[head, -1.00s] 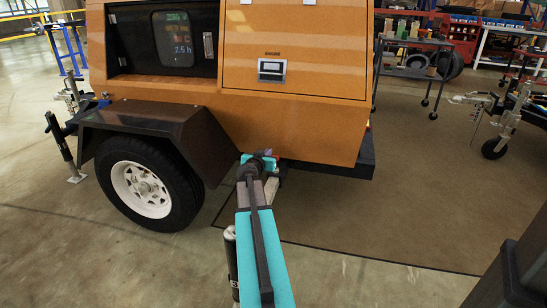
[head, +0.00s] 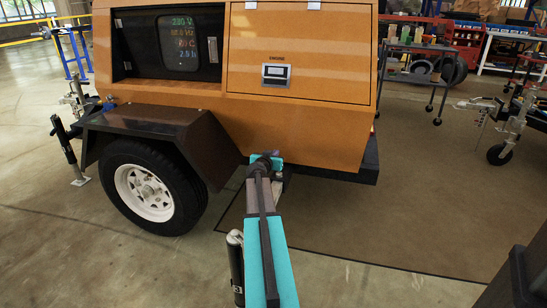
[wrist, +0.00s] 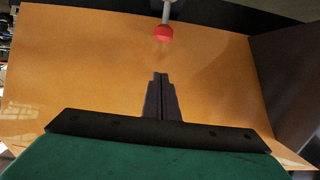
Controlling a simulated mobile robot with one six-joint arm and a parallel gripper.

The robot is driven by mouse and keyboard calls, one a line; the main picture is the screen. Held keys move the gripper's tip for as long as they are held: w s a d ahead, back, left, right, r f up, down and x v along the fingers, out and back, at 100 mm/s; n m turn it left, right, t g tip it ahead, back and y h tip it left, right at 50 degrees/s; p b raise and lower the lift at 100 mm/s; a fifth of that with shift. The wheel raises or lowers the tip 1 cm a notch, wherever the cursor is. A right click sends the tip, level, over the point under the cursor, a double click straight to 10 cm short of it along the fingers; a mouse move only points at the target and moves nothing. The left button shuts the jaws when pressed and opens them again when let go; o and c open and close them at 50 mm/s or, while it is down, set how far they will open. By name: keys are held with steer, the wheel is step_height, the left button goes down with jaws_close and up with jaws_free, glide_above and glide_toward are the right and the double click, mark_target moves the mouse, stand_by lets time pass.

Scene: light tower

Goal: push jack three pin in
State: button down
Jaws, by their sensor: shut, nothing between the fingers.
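A red round knob (wrist: 163,34) on a pale grey rod shows at the top of the wrist view, in front of the orange panel. It looks like the jack pin, but how far in it sits cannot be told. My gripper (wrist: 160,77) is shut and empty, its dark fingers together, pointing toward the knob with a visible gap between. In the head view my teal arm reaches to the trailer's lower edge, and the gripper is mostly hidden there. A black jack cylinder (head: 236,262) stands just left of my arm.
The orange generator trailer (head: 310,125) fills the middle, with its wheel (head: 146,190) and dark fender (head: 150,125) left of my arm. Another jack leg (head: 66,150) stands at far left. Open floor lies to the right, before a tool cart (head: 415,75).

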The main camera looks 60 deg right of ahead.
steer(key=w+d+f+b, duration=0.1)
steer(key=d+f+b, duration=0.1)
steer(key=f, duration=0.3)
steer(key=shift+d, duration=0.85)
steer(key=shift+w, duration=0.1)
steer(key=shift+f, duration=0.1)
step_height(320, 180, down, 3)
steer(key=b, duration=0.4)
stand_by(0.5)
